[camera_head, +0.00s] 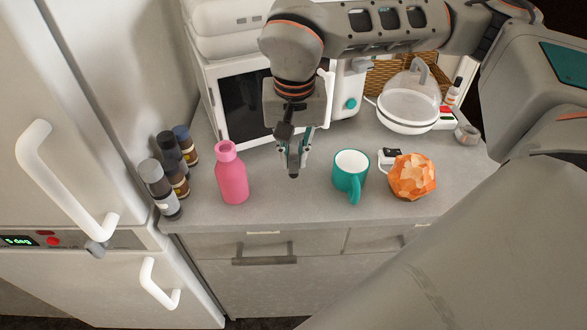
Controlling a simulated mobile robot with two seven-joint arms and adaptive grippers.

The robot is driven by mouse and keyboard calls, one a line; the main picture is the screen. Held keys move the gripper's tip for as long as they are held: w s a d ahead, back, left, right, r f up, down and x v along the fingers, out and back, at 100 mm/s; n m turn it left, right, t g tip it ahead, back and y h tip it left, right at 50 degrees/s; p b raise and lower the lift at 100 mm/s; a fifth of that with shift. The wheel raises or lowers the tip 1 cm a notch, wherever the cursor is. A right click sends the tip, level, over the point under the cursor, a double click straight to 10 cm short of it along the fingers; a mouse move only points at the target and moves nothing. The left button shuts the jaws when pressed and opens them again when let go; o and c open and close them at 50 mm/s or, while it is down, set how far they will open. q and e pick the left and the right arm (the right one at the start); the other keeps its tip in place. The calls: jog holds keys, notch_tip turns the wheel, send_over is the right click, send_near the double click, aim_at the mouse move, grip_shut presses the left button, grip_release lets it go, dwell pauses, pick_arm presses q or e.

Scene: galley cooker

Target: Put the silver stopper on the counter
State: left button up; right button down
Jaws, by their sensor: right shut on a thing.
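My right gripper (293,160) hangs pointing down above the counter (290,208), between the pink bottle (231,178) and the teal mug (351,176). It is shut on a small grey thing that I take to be the silver stopper. The fingers hide most of it, so its shape and finish do not show clearly. I cannot tell its exact height over the counter. The pink bottle stands upright to the left of the gripper, with no separate cap visible on its neck. My left gripper is not in view.
Several small dark-bodied bottles (172,168) stand at the left by the fridge (110,130). A white oven (240,100) is behind the gripper. An orange faceted ball (412,177) and a domed white pot (407,105) stand at the right. The front middle of the counter is bare.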

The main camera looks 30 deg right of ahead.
aim_at(294, 168)
jog(key=shift+f, duration=2.1)
jog(key=shift+f, duration=0.1)
jog(key=c, duration=2)
grip_release()
jog(key=shift+f, duration=0.1)
jog(key=shift+r, duration=0.4)
jog(key=r, duration=0.4)
jog(key=s+r, duration=0.1)
jog(key=r, duration=0.6)
jog(key=shift+s+a+r, duration=0.2)
jog(key=shift+a+r, duration=0.1)
jog(key=shift+a, duration=0.1)
